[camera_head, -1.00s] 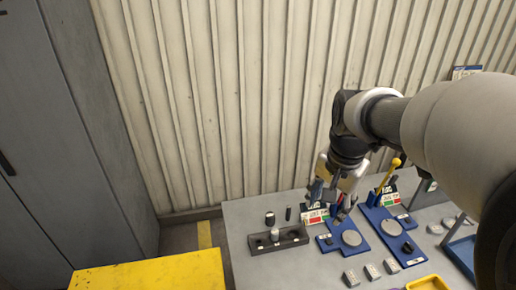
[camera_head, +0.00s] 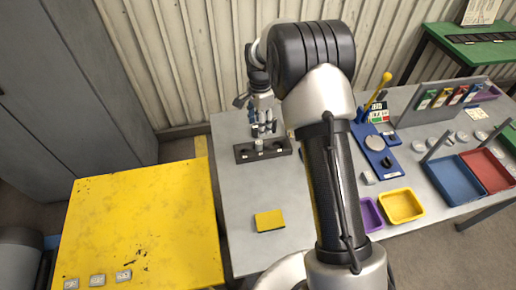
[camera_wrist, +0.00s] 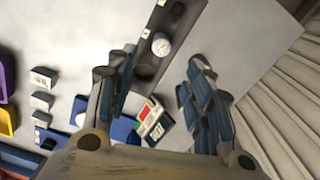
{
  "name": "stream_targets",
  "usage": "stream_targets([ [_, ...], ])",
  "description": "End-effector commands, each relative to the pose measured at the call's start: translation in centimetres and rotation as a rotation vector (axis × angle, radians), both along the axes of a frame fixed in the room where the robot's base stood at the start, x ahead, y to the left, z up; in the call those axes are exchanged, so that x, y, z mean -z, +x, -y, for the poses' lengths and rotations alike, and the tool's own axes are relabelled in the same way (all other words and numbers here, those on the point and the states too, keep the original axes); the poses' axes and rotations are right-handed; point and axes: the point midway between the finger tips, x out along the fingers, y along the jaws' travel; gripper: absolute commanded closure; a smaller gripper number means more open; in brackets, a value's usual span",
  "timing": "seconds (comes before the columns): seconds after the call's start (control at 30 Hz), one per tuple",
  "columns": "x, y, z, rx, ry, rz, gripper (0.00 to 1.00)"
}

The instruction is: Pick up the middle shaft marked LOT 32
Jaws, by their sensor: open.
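A dark holder block (camera_head: 242,155) lies on the grey table. A pale metal shaft (camera_head: 259,145) stands upright in its middle; the LOT 32 mark is not readable. In the wrist view, the shaft's round light top (camera_wrist: 161,44) shows in the dark holder (camera_wrist: 146,57), ahead of and between the fingers. My gripper (camera_head: 263,129) is above the holder, close over the shaft; contact cannot be told. In the wrist view, my gripper (camera_wrist: 162,88) has its blue-padded fingers spread, with nothing held between them.
Blue fixture (camera_head: 370,145) with a yellow-knobbed lever stands right of my arm. A yellow pad (camera_head: 269,221) lies in front of the holder. Yellow (camera_head: 402,205), blue (camera_head: 452,181) and red trays are farther right. The corrugated wall (camera_head: 180,60) is close behind.

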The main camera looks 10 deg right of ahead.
Motion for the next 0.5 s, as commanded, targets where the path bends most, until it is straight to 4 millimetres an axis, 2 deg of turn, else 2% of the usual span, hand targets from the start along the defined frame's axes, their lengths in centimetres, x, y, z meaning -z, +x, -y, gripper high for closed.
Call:
stream_targets([
  [0.03,1.5,-0.1,0.0,0.000,0.000,-0.004,0.53],
  [0.2,4.5,0.0,0.0,-0.001,-0.001,-0.002,0.53],
  [0.5,6.4,0.0,-0.1,-0.001,0.000,0.000,0.53],
])
